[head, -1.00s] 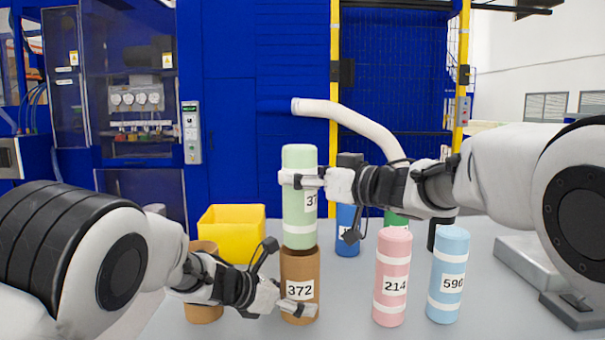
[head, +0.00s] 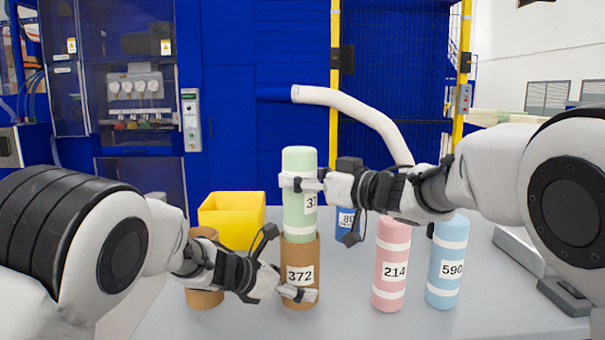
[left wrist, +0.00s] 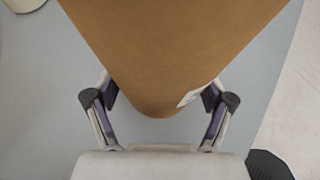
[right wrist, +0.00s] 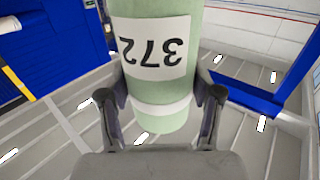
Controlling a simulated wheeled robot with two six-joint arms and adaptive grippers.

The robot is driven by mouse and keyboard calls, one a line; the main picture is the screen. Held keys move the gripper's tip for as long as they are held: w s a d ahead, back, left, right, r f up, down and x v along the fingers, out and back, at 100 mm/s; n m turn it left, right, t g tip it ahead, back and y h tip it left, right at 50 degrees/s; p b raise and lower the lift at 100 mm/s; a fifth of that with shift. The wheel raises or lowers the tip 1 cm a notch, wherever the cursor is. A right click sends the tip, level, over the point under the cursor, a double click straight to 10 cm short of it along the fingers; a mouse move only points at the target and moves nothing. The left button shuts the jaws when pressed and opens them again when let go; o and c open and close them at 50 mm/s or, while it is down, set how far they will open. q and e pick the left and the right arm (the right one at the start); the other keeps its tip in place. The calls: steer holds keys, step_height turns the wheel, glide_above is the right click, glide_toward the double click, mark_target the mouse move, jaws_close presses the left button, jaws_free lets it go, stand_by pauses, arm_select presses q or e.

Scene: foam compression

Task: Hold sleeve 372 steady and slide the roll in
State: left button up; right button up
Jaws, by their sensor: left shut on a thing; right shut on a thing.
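Sleeve 372 (head: 300,259), a brown tube with a white label, stands upright on the table. My left gripper (head: 298,293) is shut on its lower part; the sleeve also fills the left wrist view (left wrist: 170,50). The pale green roll (head: 298,215) with white bands stands upright over the sleeve, its lower end at the sleeve's mouth and seemingly just inside. My right gripper (head: 300,181) is shut on the roll's upper part. In the right wrist view the roll (right wrist: 155,95) shows an upside-down 372 label.
A pink roll 214 (head: 390,270) and a light blue roll 590 (head: 447,268) stand to the right. A darker blue roll (head: 346,226) stands behind. Another brown sleeve (head: 205,299) is partly hidden behind my left arm. A yellow bin (head: 232,222) sits at the back left of the table (head: 350,318).

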mark_target(313, 226)
steer(key=shift+f, duration=0.45)
steer(key=shift+f, duration=1.1)
steer(key=shift+f, duration=0.4)
steer(key=shift+f, duration=0.3)
steer(key=shift+f, duration=0.25)
steer(key=shift+f, duration=1.75)
steer(key=shift+f, duration=0.25)
